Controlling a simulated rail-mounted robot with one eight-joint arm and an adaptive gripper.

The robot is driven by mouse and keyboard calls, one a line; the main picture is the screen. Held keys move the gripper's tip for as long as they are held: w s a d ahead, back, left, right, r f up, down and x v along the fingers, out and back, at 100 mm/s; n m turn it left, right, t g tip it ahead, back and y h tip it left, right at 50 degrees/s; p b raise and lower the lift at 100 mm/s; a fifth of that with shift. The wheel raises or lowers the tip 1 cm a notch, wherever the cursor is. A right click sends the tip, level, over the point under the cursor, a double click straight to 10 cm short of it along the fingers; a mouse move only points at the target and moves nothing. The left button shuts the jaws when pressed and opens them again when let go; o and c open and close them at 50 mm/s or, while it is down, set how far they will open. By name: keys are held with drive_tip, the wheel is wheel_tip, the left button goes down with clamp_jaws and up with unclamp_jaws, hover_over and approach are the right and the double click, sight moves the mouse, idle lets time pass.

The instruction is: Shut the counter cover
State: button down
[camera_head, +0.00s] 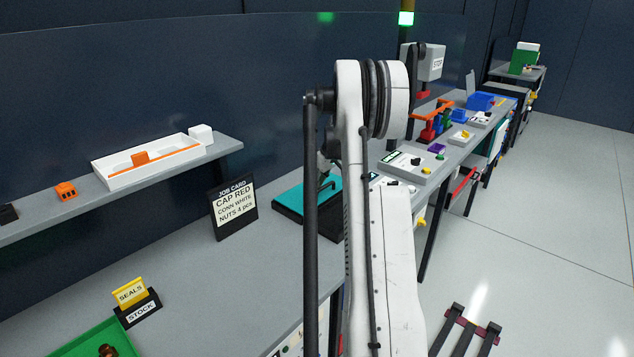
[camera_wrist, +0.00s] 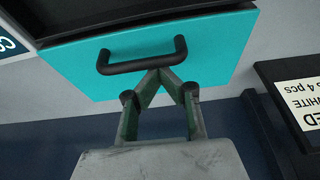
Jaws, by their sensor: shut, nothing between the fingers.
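The counter cover is a teal panel (camera_wrist: 215,50) with a black bar handle (camera_wrist: 143,55), seen in the wrist view beside a dark frame (camera_wrist: 120,12). In the head view the teal panel (camera_head: 291,196) shows left of my arm, partly hidden behind it, with a black edge. How far it stands open is unclear. My gripper (camera_wrist: 160,78) is shut and empty. Its fingertips meet close to the handle bar, in front of the teal panel; whether they touch is unclear. In the head view my arm largely hides the gripper.
A job card stand (camera_head: 233,209) is on the counter left of the cover. A shelf (camera_head: 155,183) with a white tray (camera_head: 150,160) is above. A green tray (camera_head: 95,340) and a SEALS sign (camera_head: 131,292) are front left. The counter between is clear.

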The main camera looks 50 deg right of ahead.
drive_tip(key=shift+s, duration=0.1)
drive_tip(key=s+b, duration=0.1)
drive_tip(key=s, duration=0.4)
drive_tip(key=s+a+b, duration=0.1)
drive_tip(key=s+b, duration=0.1)
drive_tip(key=s, duration=0.3)
drive_tip(key=s+b, duration=0.2)
drive_tip(key=s, duration=0.3)
drive_tip(key=shift+s+a, duration=0.25)
drive_tip(key=shift+a, duration=0.05)
drive_tip(key=shift+f, duration=0.1)
drive_tip(key=w, duration=0.5)
drive_tip(key=v, duration=1.1)
drive_tip(key=shift+s+d, duration=0.2)
drive_tip(key=shift+d, duration=0.05)
drive_tip(key=shift+w+a, duration=0.1)
